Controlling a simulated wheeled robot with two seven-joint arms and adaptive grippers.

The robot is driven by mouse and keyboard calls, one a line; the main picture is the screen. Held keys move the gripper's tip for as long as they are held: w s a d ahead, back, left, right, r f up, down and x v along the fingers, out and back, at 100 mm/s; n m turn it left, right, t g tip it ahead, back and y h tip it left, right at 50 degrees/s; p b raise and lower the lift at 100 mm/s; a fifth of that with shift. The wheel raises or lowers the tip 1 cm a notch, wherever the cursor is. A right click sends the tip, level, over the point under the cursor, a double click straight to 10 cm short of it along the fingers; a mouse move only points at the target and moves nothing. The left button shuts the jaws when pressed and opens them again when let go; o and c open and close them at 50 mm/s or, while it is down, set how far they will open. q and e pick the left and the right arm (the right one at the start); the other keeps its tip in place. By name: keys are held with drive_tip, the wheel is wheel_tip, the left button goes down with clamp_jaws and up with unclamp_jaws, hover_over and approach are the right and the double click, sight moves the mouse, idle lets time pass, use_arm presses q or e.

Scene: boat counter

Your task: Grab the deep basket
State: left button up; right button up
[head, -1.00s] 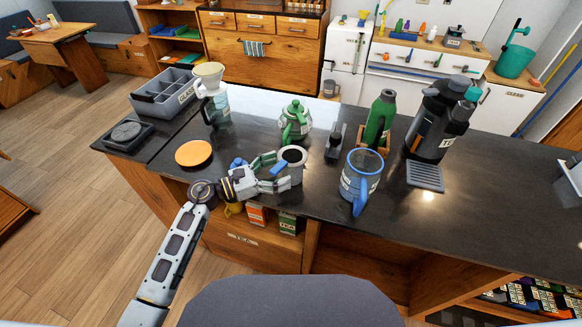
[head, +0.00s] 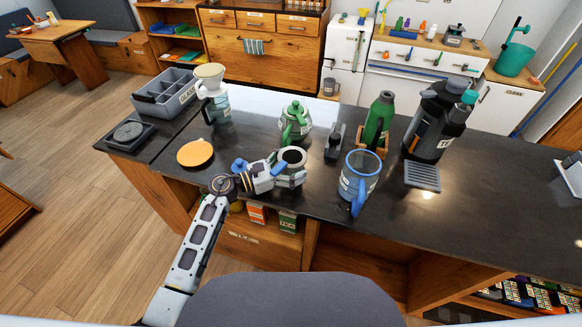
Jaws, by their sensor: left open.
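A grey cylindrical container with an open dark top (head: 292,157) stands on the dark counter near its front edge; it looks like the deep basket, though I read no label on it. My left gripper (head: 291,178) reaches in from the left, its open fingers around the container's near and far sides. I cannot tell whether the fingers touch it. The fingers hide its lower part. My right gripper is not in view.
A blue-rimmed jug (head: 358,176) stands close on the right. A green teapot (head: 296,122) and a small dark stand (head: 335,142) are behind. An orange disc (head: 195,153) lies left. A green bottle (head: 379,120) and a dark machine (head: 440,120) stand further right.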

use_arm(q)
drive_tip(key=shift+c, duration=0.3)
drive_tip(key=c, duration=1.1)
drive_tip(key=shift+o, duration=0.2)
drive_tip(key=shift+r, duration=0.1)
wheel_tip(320, 180, up, 10)
idle(0.3)
